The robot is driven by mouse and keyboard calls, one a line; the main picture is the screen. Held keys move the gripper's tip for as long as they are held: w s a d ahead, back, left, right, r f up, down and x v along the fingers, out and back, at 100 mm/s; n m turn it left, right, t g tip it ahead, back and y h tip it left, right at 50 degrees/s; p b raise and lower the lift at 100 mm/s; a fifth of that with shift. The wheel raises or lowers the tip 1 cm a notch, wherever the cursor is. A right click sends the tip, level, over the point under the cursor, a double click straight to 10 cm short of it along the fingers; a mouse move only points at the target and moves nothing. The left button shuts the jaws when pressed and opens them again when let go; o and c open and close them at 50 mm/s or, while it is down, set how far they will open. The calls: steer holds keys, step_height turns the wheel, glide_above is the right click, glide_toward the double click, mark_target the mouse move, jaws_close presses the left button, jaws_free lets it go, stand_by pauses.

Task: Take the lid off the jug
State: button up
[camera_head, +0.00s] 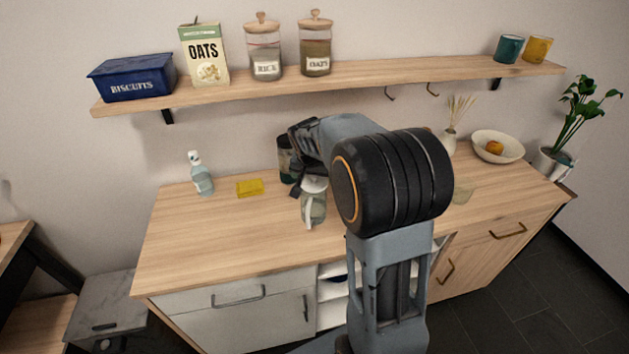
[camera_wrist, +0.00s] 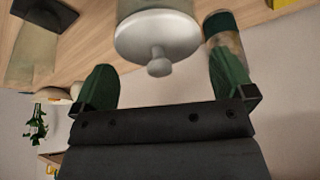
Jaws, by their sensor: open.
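The jug (camera_head: 312,209) is pale glass with a handle and stands on the wooden counter, partly hidden by my arm. Its white lid (camera_head: 314,184) is on top in the head view. In the wrist view the lid (camera_wrist: 158,38) is a pale disc with a small round knob, seated on the jug (camera_wrist: 150,6). My gripper (camera_wrist: 165,72) is open, with one green finger on each side of the knob and a gap to it. The gripper (camera_head: 296,186) shows dark in the head view, close beside the lid; its contact there is unclear.
A dark canister (camera_head: 286,160) stands just behind the jug. A yellow sponge (camera_head: 250,188) and a soap bottle (camera_head: 201,174) are to the left. A bowl (camera_head: 497,147) is at the right. A shelf (camera_head: 370,76) runs above. The counter's front left is clear.

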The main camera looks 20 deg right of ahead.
steer(key=shift+w+d+f, duration=0.1)
steer(key=shift+w+f, duration=0.05)
steer(key=shift+f, duration=0.3)
steer(key=shift+c, duration=0.5)
steer(key=c, duration=0.6)
